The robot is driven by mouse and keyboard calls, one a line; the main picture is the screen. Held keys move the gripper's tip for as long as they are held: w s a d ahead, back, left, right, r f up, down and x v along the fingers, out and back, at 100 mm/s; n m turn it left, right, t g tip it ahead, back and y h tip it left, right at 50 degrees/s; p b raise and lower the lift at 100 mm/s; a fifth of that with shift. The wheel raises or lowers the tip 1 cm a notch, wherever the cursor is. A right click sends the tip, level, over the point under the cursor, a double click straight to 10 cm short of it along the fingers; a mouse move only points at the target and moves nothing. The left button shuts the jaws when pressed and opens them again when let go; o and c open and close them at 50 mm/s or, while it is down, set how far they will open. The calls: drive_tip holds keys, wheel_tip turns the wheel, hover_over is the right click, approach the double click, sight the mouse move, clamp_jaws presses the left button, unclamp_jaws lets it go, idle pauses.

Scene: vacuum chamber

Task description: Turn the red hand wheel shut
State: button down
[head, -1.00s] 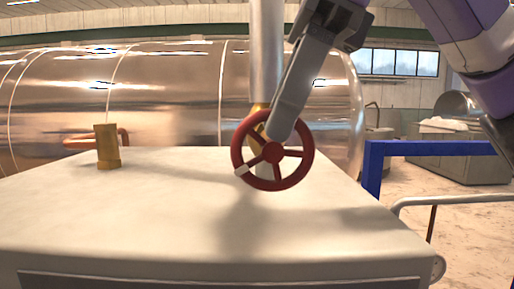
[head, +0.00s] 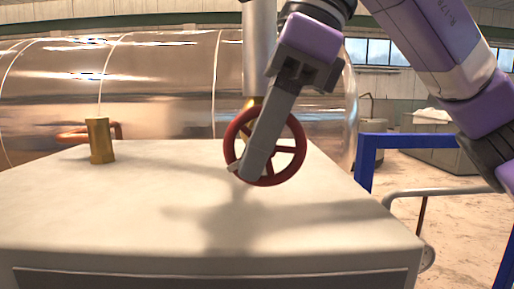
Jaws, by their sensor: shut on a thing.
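The red hand wheel (head: 301,150) stands upright at the far side of a pale bench top, in the middle of the head view. It has a round rim with spokes and a white mark (head: 234,167) at its lower left. My gripper (head: 251,172) reaches down from the upper right across the wheel's front, its tip at the lower left part of the rim, beside the white mark. It is shut on the wheel. The fingers hide the hub and some spokes, so the exact contact is hidden. A brass valve body (head: 246,105) shows partly behind the wheel.
A grey vertical pipe (head: 258,50) rises behind the wheel. A short brass post (head: 99,140) stands on the bench top (head: 110,215) at left. A large shiny tank (head: 170,85) lies behind. A blue frame (head: 365,165) and metal rail stand at right. The front bench top is clear.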

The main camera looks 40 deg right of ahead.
drive_tip(key=shift+f+y+b, duration=0.15)
drive_tip(key=shift+y+b, duration=0.15)
drive_tip(key=shift+b, duration=0.3)
drive_tip(key=t+y+b, duration=0.1)
drive_tip(key=y+b, duration=0.1)
drive_tip(key=b, duration=0.2)
drive_tip(key=shift+d+f+t, duration=0.1)
drive_tip(key=shift+f+t, duration=0.05)
drive_tip(key=shift+t, duration=0.25)
drive_tip(key=t+y+b, duration=0.3)
drive_tip(key=y+b, duration=0.2)
drive_tip(key=b, duration=0.6)
drive_tip(key=shift+t, duration=0.3)
drive_tip(key=t+y+b, duration=0.1)
drive_tip(key=y+b, duration=0.1)
drive_tip(key=b, duration=0.2)
drive_tip(key=t+y+b, duration=0.1)
drive_tip(key=y+b, duration=0.1)
drive_tip(key=b, duration=0.2)
drive_tip(key=shift+s+d+r+t+y+b, duration=0.1)
drive_tip(key=shift+r+t+y+b, duration=0.2)
drive_tip(key=shift+r+t+b, duration=0.1)
drive_tip(key=t+y+b, duration=0.1)
drive_tip(key=b, duration=0.1)
drive_tip(key=shift+r+y+b, duration=0.3)
drive_tip(key=shift+r+b, duration=0.05)
drive_tip(key=shift+b, duration=0.05)
drive_tip(key=shift+d+r, duration=0.1)
